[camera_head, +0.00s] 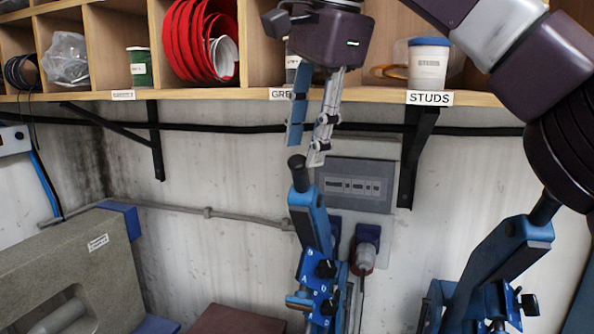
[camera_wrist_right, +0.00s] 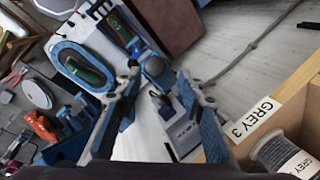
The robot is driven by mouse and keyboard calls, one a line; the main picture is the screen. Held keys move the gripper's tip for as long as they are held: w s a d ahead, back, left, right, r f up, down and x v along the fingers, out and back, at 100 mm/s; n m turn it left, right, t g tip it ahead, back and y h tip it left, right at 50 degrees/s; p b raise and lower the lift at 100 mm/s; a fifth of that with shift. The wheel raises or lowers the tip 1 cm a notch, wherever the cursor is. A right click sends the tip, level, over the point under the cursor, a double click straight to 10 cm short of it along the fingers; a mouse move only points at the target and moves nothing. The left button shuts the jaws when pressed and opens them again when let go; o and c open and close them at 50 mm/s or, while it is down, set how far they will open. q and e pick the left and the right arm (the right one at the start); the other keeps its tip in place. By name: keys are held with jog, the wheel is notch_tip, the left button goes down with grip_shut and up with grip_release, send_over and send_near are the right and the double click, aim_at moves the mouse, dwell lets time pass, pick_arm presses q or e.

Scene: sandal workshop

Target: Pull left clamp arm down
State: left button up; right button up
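The left clamp arm (camera_head: 312,222) is blue with a black knob (camera_head: 297,162) on top, and stands raised. My right gripper (camera_head: 305,152) points down just above that knob, its two fingers apart. In the right wrist view my right gripper (camera_wrist_right: 160,100) is open and empty, with a rounded blue-grey end (camera_wrist_right: 155,68) beyond and between the fingers, likely the knob. Whether the fingers touch it, I cannot tell. A second blue clamp arm (camera_head: 505,250) with a black handle stands raised at the right. My left gripper is not in view.
A wooden shelf (camera_head: 375,95) with labelled cubbies runs close behind and above the gripper. A grey wall panel (camera_head: 355,185) is behind the clamp. A stone-like block machine (camera_head: 60,270) stands at the left. In the wrist view a spool (camera_wrist_right: 285,155) sits in a cubby beside the gripper.

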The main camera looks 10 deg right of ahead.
aim_at(302, 158)
jog(key=shift+s+a+f, duration=0.1)
jog(key=shift+s+f, duration=0.2)
jog(key=shift+f, duration=0.25)
jog(key=shift+s+a+f, duration=0.1)
jog(key=shift+s+f, duration=0.2)
jog(key=shift+f, duration=0.25)
jog(key=shift+x, duration=1.2)
jog(key=shift+w+a+f, duration=0.1)
jog(key=shift+w+f, duration=0.5)
jog(key=shift+w, duration=0.35)
jog(key=shift+s, duration=0.2)
jog(key=shift+s+r, duration=0.1)
jog(key=shift+s, duration=0.05)
jog(key=shift+c, duration=1.4)
pick_arm(q)
jog(key=s, duration=0.3)
jog(key=shift+s, duration=0.3)
pick_arm(e)
grip_shut()
